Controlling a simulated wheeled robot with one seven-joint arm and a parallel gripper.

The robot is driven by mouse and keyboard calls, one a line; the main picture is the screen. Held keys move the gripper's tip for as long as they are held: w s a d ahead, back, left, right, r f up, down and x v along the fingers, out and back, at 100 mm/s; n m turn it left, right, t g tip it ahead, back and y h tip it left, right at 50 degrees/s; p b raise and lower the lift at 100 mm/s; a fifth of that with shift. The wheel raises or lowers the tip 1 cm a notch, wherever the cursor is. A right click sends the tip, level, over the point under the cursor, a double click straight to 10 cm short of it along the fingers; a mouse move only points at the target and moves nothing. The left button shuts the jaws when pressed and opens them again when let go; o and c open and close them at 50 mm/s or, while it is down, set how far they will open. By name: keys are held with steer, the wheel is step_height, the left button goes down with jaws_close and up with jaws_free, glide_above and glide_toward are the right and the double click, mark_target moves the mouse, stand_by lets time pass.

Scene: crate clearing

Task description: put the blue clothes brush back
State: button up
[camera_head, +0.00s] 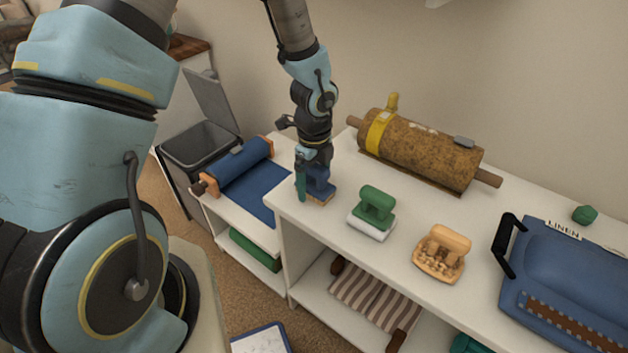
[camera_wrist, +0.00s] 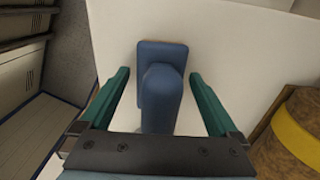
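The blue clothes brush (camera_head: 321,184) stands on the near-left end of the white shelf top, beside a green brush (camera_head: 377,207) and a wooden brush (camera_head: 443,252). My gripper (camera_head: 308,188) is over the blue brush, pointing down. In the wrist view the blue brush (camera_wrist: 161,100) sits between the two green fingers of my gripper (camera_wrist: 159,76), with white surface showing on both sides, so the fingers are open and apart from it. The brush's underside is mostly hidden.
A cork-covered roller (camera_head: 425,150) with a yellow strap lies behind the brushes. A lower shelf at left holds a blue roll (camera_head: 238,163); an open bin (camera_head: 200,145) is beyond.

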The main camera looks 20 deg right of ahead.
steer(key=shift+f+b, duration=0.15)
steer(key=shift+b, duration=0.2)
steer(key=r, duration=1.1)
steer(key=shift+w+d, duration=0.15)
steer(key=shift+d, duration=0.15)
steer(key=w+a+r+n, duration=0.1)
steer(key=a+r+n, duration=0.2)
steer(key=a+n, duration=1.1)
steer(key=a+r+n+t, duration=0.1)
steer(key=a+r+n, duration=0.3)
steer(key=a+n, duration=1.1)
steer(key=shift+w+a+r+t, duration=0.25)
steer(key=shift+w+r+t, duration=0.05)
steer(key=shift+w, duration=0.1)
